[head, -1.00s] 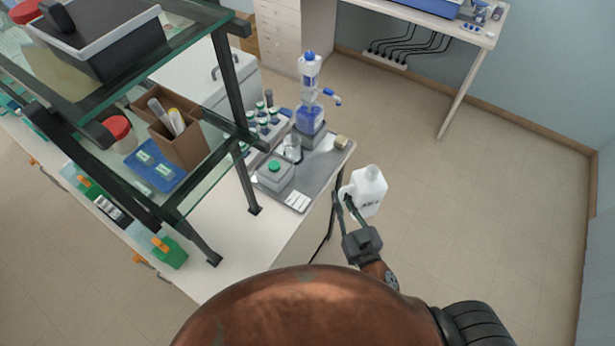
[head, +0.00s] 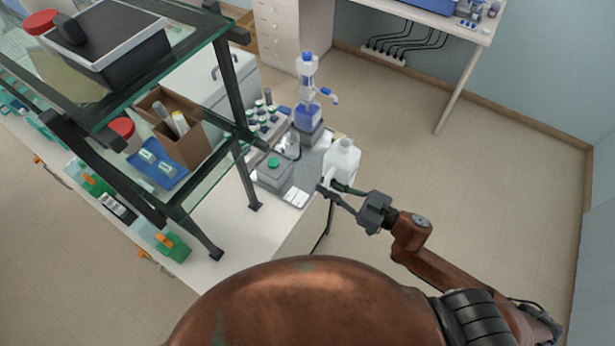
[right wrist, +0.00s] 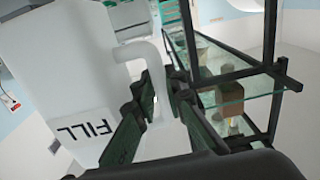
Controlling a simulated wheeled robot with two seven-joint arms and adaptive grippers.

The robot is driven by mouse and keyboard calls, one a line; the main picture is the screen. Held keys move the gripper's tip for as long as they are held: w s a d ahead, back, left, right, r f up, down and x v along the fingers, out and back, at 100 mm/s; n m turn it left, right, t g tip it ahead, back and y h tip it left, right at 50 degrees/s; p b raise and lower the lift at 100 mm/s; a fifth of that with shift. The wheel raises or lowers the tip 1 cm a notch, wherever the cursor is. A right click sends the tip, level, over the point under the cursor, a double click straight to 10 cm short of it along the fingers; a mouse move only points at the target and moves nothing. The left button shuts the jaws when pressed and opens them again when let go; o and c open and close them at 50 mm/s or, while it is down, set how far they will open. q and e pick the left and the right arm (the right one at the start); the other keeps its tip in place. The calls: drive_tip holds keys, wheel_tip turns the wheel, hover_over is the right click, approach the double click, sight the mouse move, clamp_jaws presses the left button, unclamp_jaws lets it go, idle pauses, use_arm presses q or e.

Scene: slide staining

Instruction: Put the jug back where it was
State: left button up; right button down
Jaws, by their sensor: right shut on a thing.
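The white jug (head: 342,160) is upright in the head view, at the right edge of the grey tray (head: 299,207) on the bench. My right gripper (head: 327,189) is shut on the jug's handle. In the right wrist view the jug (right wrist: 75,70) fills the left side, with a label reading "FILL", and the fingers (right wrist: 160,105) close around its handle. I cannot tell whether the jug's base touches the tray or hangs above it. My left gripper is not in view.
A blue bottle with a dispenser top (head: 308,115) stands behind the jug. A grey box with a green knob (head: 273,170) sits on the tray. A dark-framed glass shelf (head: 215,160) rises on the left. Bare bench (head: 235,235) lies in front of the tray.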

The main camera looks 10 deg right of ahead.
drive_tip(key=shift+r+g, duration=0.15)
drive_tip(key=shift+g, duration=0.15)
drive_tip(key=shift+w+a, duration=0.1)
drive_tip(key=shift+w, duration=0.2)
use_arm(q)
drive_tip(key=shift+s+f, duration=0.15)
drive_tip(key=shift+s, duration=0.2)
use_arm(e)
drive_tip(key=shift+w+a+f, duration=1.15)
drive_tip(key=shift+w+f, duration=0.75)
drive_tip(key=shift+f, duration=0.25)
drive_tip(key=shift+w+a+f, duration=1.15)
drive_tip(key=shift+w+f, duration=0.75)
drive_tip(key=shift+f, duration=0.25)
drive_tip(key=shift+w+a+f, duration=1.15)
drive_tip(key=shift+w+f, duration=0.75)
drive_tip(key=shift+f, duration=0.25)
drive_tip(key=c, duration=2.5)
unclamp_jaws()
drive_tip(key=shift+f, duration=0.2)
drive_tip(key=o, duration=0.5)
